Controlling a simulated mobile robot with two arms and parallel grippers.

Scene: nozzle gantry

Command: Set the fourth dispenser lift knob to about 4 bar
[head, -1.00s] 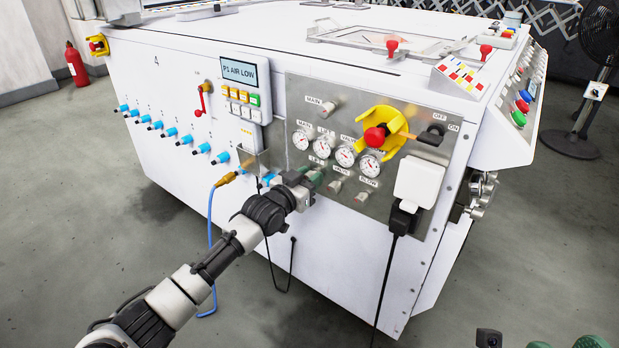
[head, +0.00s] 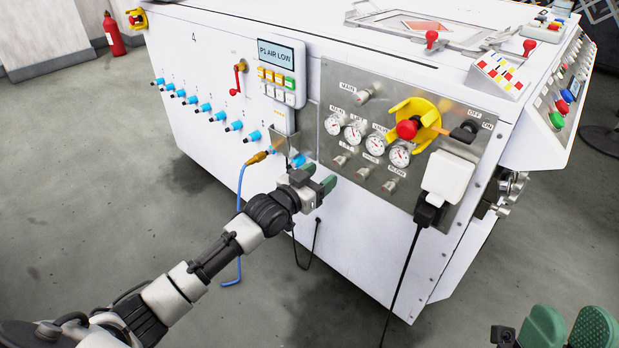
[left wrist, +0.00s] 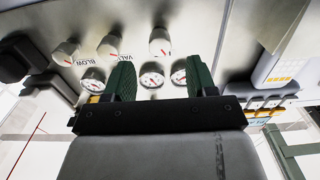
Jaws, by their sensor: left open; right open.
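A steel panel (head: 440,112) on the white machine carries a row of gauges with small silver knobs below. The lift knob (head: 340,160) is the leftmost of the lower row; it also shows in the left wrist view (left wrist: 160,42). The lift gauge (head: 354,132) is above it; its reading is too small to tell. My left gripper (head: 318,176) is open and empty, just left of and below the lift knob, apart from it. In the left wrist view its fingers (left wrist: 165,70) point at the panel and hide part of it. My right gripper (head: 570,320) is open at the bottom right.
The valve knob (head: 364,173) and blow knob (head: 389,186) sit close by on the right. A blue hose (head: 240,220) hangs left of my gripper.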

